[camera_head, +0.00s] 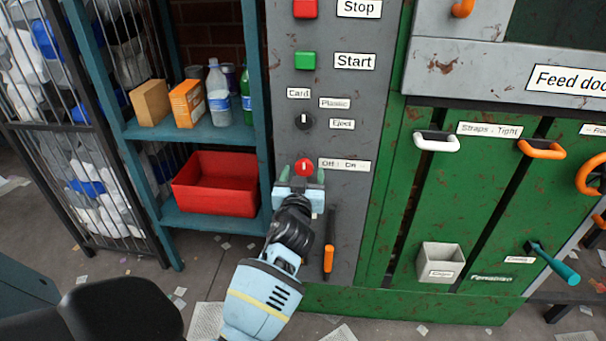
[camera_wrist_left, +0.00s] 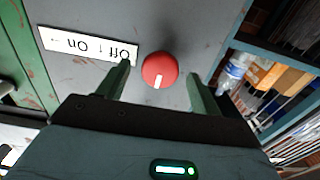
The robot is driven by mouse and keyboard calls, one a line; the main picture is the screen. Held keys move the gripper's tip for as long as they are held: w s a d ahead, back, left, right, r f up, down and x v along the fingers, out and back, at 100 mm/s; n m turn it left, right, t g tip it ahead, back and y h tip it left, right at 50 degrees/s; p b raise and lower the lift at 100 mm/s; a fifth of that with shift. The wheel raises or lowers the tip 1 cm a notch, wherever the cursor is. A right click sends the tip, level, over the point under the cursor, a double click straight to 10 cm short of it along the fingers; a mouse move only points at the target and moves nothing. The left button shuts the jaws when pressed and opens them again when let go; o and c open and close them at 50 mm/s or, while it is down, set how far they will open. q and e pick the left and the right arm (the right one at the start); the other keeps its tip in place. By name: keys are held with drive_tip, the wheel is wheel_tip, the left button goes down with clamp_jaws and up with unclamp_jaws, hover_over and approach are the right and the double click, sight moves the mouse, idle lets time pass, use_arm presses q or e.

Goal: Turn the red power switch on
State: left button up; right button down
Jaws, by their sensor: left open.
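The red power switch (camera_head: 304,167) is a round knob with a white mark, on the grey panel beside the "Off : On" label (camera_head: 344,165). In the head view its white mark stands about upright. My left gripper (camera_head: 301,177) is open just at the knob, its fingers pointing at the panel. In the left wrist view the red knob (camera_wrist_left: 159,70) sits between the two green fingertips of my left gripper (camera_wrist_left: 160,82), with a gap on each side. I cannot tell whether a finger touches it. My right gripper is not in view.
Above the switch are a black selector knob (camera_head: 304,121), a green Start button (camera_head: 305,61) and a red Stop button (camera_head: 305,8). An orange-handled tool (camera_head: 328,258) hangs below right. A blue shelf with a red bin (camera_head: 216,184) stands left of the panel.

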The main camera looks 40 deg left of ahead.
use_arm(q)
drive_tip(key=shift+w+a, duration=0.15)
drive_tip(key=shift+w, duration=0.05)
drive_tip(key=c, duration=1)
